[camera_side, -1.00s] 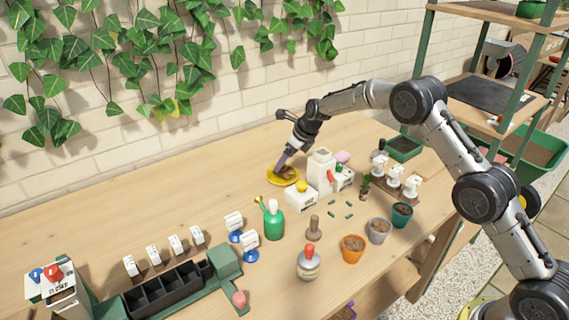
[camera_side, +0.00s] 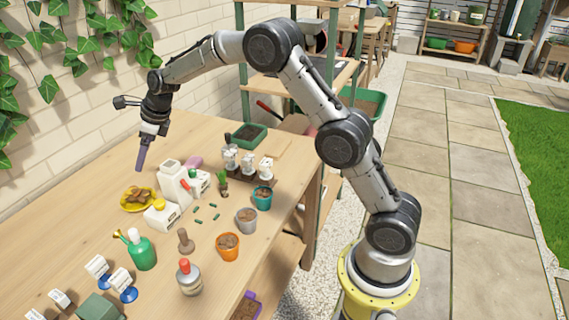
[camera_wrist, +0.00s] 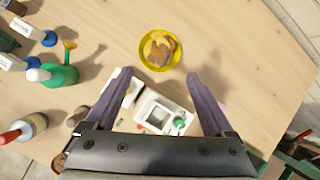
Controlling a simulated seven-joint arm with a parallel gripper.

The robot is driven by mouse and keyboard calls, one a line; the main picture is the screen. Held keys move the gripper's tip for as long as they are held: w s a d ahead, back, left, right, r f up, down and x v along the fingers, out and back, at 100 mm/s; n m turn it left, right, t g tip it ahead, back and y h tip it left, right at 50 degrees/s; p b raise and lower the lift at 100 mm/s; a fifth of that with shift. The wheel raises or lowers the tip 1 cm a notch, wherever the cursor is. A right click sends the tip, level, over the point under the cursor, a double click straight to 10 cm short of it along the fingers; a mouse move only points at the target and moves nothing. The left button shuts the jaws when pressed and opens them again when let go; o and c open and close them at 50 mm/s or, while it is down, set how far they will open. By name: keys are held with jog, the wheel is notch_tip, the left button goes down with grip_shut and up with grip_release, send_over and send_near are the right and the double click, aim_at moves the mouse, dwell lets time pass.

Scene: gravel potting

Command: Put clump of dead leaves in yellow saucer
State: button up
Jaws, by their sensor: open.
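The clump of dead leaves (camera_side: 138,194), brown and crumpled, lies in the yellow saucer (camera_side: 126,207) near the wall side of the table. In the wrist view the brown clump (camera_wrist: 161,48) rests inside the rim of the yellow saucer (camera_wrist: 147,62). My gripper (camera_side: 140,169) is raised above the table, near the saucer and apart from it. In the wrist view its two fingers (camera_wrist: 151,82) are spread wide with nothing between them.
Several pots, including an orange one (camera_side: 228,247), line the table's right side. Bare table surrounds the saucer's wall side.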

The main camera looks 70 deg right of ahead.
jog(key=s+a+r+n, duration=0.1)
jog(key=s+r+n, duration=0.6)
jog(key=s, duration=0.4)
jog(key=s+a+r+n, duration=0.1)
jog(key=s+r+n, duration=0.6)
jog(key=s, duration=0.5)
jog(key=s+f+n, duration=0.2)
jog(key=s+n, duration=0.6)
jog(key=s, duration=0.3)
jog(key=s+f+n+h, duration=0.1)
jog(key=s+f+n, duration=0.2)
jog(key=s+n, duration=0.4)
jog(key=s, duration=0.4)
jog(key=shift+s+d+n, duration=0.15)
jog(key=shift+d+n, duration=0.15)
jog(key=shift+n, duration=0.1)
